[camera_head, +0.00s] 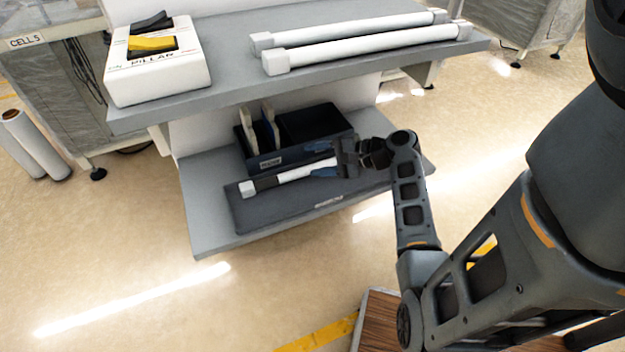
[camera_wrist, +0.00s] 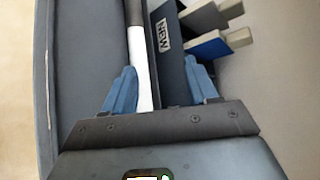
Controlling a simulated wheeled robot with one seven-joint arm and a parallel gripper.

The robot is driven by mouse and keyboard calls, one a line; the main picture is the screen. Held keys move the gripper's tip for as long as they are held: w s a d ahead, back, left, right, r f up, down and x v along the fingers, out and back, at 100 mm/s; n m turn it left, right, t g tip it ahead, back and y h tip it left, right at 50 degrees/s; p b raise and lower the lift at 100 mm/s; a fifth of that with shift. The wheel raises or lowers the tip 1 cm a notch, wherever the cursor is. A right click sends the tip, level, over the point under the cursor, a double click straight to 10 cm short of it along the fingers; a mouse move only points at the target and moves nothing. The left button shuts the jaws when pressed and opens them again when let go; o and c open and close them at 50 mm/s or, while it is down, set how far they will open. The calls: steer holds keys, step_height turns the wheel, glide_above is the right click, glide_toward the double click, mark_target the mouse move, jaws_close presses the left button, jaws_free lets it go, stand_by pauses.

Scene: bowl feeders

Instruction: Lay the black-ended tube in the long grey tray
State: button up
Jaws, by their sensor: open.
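The tube (camera_head: 305,172) is white with a dark band near its left end and a pale cap at the tip. It appears to lie lengthwise along the back side of the long grey tray (camera_head: 275,213) on the lower shelf; whether it rests fully on the tray floor I cannot tell. My gripper (camera_head: 328,160) is at the tube's right part, which it hides. In the wrist view the blue fingers of my gripper (camera_wrist: 158,92) stand open on either side of the tube (camera_wrist: 140,65), with gaps. The tray (camera_wrist: 90,60) extends to the left there.
A dark divided box (camera_head: 285,163) with a label and upright cards stands right behind the tube; it also shows in the wrist view (camera_wrist: 172,65). The upper shelf (camera_head: 235,88) overhangs, holding two white tubes (camera_head: 350,43) and a white box (camera_head: 155,75).

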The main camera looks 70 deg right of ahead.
steer(key=shift+s, duration=0.1)
steer(key=p+v, duration=0.1)
steer(key=v, duration=0.6)
steer(key=shift+s+r, duration=0.2)
steer(key=shift+s, duration=0.1)
